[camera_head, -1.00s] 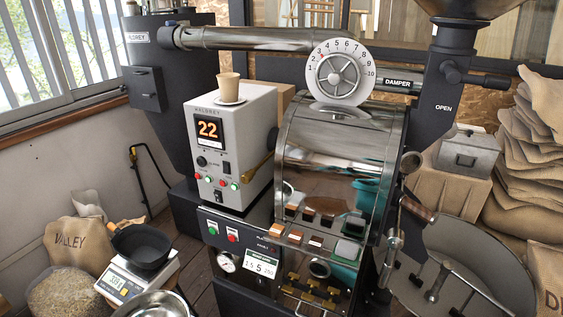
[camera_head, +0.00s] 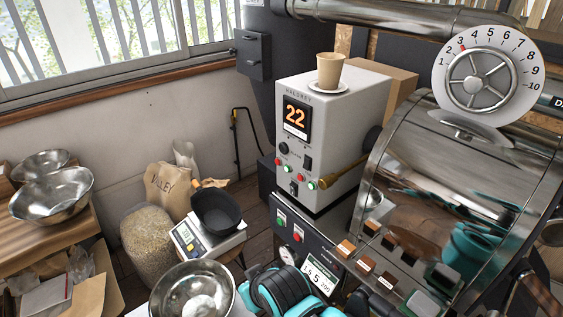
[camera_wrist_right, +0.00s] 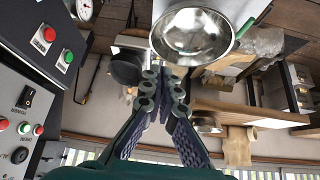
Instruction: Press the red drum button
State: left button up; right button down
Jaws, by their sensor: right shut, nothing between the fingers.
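The red button (camera_head: 297,235) sits beside a green button (camera_head: 281,218) on the dark lower front panel of the roaster. In the right wrist view the red button (camera_wrist_right: 48,34) and green button (camera_wrist_right: 68,57) show at the upper left; their labels are too small to read. My right gripper (camera_wrist_right: 165,82) is shut and empty, its fingertips to the right of the red button in that view and apart from the panel. In the head view a teal and black part of my arm shows at the bottom centre, just below the panel. My left gripper is not in view.
The grey control box (camera_head: 325,130) above carries other small red and green buttons. A steel bowl (camera_head: 192,292) and a scale (camera_head: 203,240) with a black pan (camera_head: 216,211) stand left of the panel. Colour sample blocks (camera_head: 365,264) line the shelf below the drum.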

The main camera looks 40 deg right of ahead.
aim_at(278, 161)
jog(key=w+d+r+m+h+p, duration=0.2)
jog(key=w+d+m+h+p, duration=0.1)
jog(key=w, duration=0.6)
jog(key=w+d+r+m+h+p, duration=0.3)
jog(key=w+d+m, duration=0.2)
jog(key=w+d, duration=0.2)
jog(key=w+d+r+m+t+h+p, duration=0.1)
jog(key=w+d+r+m+h+p, duration=0.1)
jog(key=w, duration=0.9)
jog(key=d+m+h+p, duration=0.1)
jog(key=d+m+p, duration=0.1)
jog(key=d, duration=0.1)
jog(key=shift+w+d+r, duration=0.3)
jog(key=shift+w+r, duration=0.05)
jog(key=d, duration=0.8)
jog(key=shift+w+d, duration=0.35)
jog(key=shift+d, duration=0.05)
jog(key=shift+d, duration=0.15)
jog(key=shift+d, duration=0.25)
